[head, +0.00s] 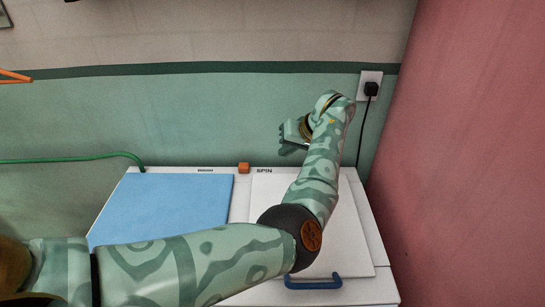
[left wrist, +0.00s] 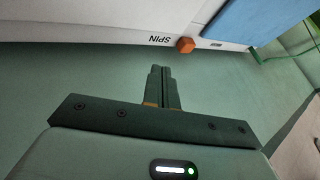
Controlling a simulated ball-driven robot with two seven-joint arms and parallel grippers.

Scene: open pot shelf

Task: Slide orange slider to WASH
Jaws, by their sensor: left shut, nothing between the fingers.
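The orange slider (head: 243,168) is a small block on the back strip of a white twin-tub washer. It sits between the WASH label (head: 205,170) on the left and the SPIN label (head: 264,170) on the right, closer to SPIN. In the left wrist view the orange slider (left wrist: 186,45) shows beside the upside-down SPIN label (left wrist: 160,39). My left gripper (head: 284,132) is behind the washer's back edge, up and right of the slider, apart from it. In the wrist view its dark fingers (left wrist: 161,72) are together and empty. My right gripper is not in view.
The washer has a blue lid (head: 170,205) on the left and a white lid (head: 345,235) with a blue handle (head: 313,283). A socket with a black plug (head: 371,89) and cord is on the wall at right. A green hose (head: 80,158) enters at left.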

